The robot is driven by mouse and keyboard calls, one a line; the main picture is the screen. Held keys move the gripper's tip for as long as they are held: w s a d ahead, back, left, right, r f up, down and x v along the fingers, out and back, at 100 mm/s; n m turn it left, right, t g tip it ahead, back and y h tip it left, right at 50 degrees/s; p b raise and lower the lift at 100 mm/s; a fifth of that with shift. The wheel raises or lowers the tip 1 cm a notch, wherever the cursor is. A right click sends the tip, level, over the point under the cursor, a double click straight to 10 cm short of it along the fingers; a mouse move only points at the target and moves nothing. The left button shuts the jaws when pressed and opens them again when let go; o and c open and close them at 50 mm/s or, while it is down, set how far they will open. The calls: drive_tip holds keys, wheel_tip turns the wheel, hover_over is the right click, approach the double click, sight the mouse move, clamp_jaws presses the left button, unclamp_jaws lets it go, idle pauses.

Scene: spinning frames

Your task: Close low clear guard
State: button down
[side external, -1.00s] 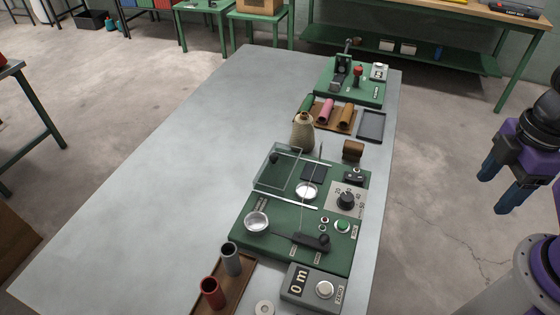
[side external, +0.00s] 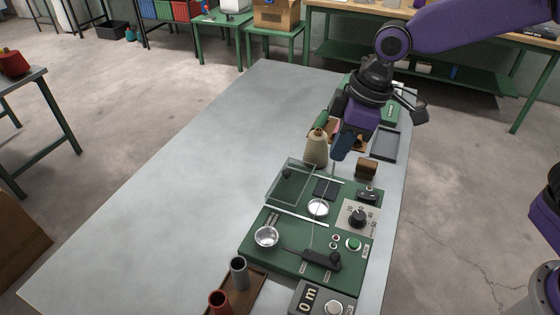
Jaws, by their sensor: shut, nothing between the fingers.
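The low clear guard (side external: 289,184) is a see-through panel with pale edges at the left end of the green machine base (side external: 285,245). A small dark knob (side external: 287,174) shows on or behind it. Two pale rails (side external: 297,216) run across the base beside the guard. A round white disc (side external: 318,207) between the rails lies uncovered, to the right of the guard. My gripper (side external: 341,151) is shut and empty, with blue fingers pointing down. It is above the back of the base, right of the thread cone, apart from the guard.
A tan thread cone (side external: 316,148) stands just behind the guard. A brown block (side external: 367,168) and a grey tray (side external: 384,143) are at the right. A dial (side external: 357,217), a green button (side external: 353,244) and a metal cup (side external: 267,236) are on the base. The table's left side is clear.

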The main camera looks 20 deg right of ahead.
drive_tip(key=w+a+f+t, duration=0.1)
drive_tip(key=w+a, duration=0.3)
drive_tip(key=w, duration=0.2)
drive_tip(key=w+a+f, duration=0.1)
drive_tip(key=w+a, duration=0.2)
drive_tip(key=w, duration=0.3)
drive_tip(key=y, duration=0.1)
hover_over(280, 178)
drive_tip(key=shift+m, duration=0.3)
drive_tip(key=shift+f, duration=5.3)
